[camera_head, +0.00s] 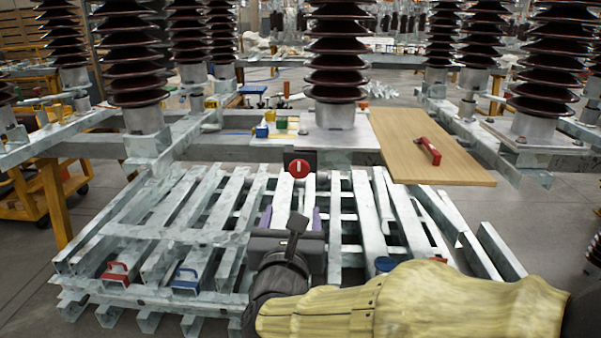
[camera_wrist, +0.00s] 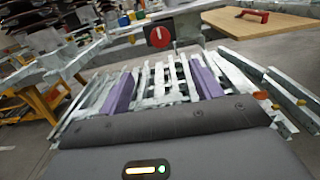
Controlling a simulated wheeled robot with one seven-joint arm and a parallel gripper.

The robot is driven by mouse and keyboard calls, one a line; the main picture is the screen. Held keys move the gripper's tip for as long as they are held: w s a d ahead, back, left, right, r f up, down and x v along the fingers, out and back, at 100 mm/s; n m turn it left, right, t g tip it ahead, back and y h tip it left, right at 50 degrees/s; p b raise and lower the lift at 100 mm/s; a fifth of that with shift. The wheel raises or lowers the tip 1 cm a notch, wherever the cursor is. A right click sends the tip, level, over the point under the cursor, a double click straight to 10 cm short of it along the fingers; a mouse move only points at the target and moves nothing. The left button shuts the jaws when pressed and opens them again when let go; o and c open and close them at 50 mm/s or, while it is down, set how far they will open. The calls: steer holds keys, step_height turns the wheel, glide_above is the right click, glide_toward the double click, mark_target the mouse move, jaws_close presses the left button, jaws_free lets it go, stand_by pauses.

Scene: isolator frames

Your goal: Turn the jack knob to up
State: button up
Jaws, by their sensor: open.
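The jack knob (camera_head: 299,169) is a round red knob with a white bar mark, on a dark square plate at the front of the steel frame. The mark looks near vertical. In the wrist view the knob (camera_wrist: 159,37) is at the top middle, beyond the fingertips. My gripper (camera_head: 292,218) is in front of and below the knob, apart from it. Its two purple fingers, also in the wrist view (camera_wrist: 163,85), are spread wide with nothing between them. Nothing hides the knob.
Galvanized steel bars (camera_head: 190,225) lie stacked below the knob. A wooden board (camera_head: 405,135) with a red-handled tool (camera_head: 428,151) is at the right. Tall dark insulators (camera_head: 336,50) stand on the frame behind. Red (camera_head: 117,272) and blue (camera_head: 186,280) brackets lie at the front left.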

mark_target(299, 171)
steer(key=w+b, duration=0.1)
steer(key=w, duration=0.4)
steer(key=w+b, duration=0.1)
steer(key=w, duration=1.1)
steer(key=shift+w+d+b, duration=0.15)
steer(key=shift+d+b, duration=0.15)
steer(key=shift+b, duration=0.1)
steer(key=c, duration=1)
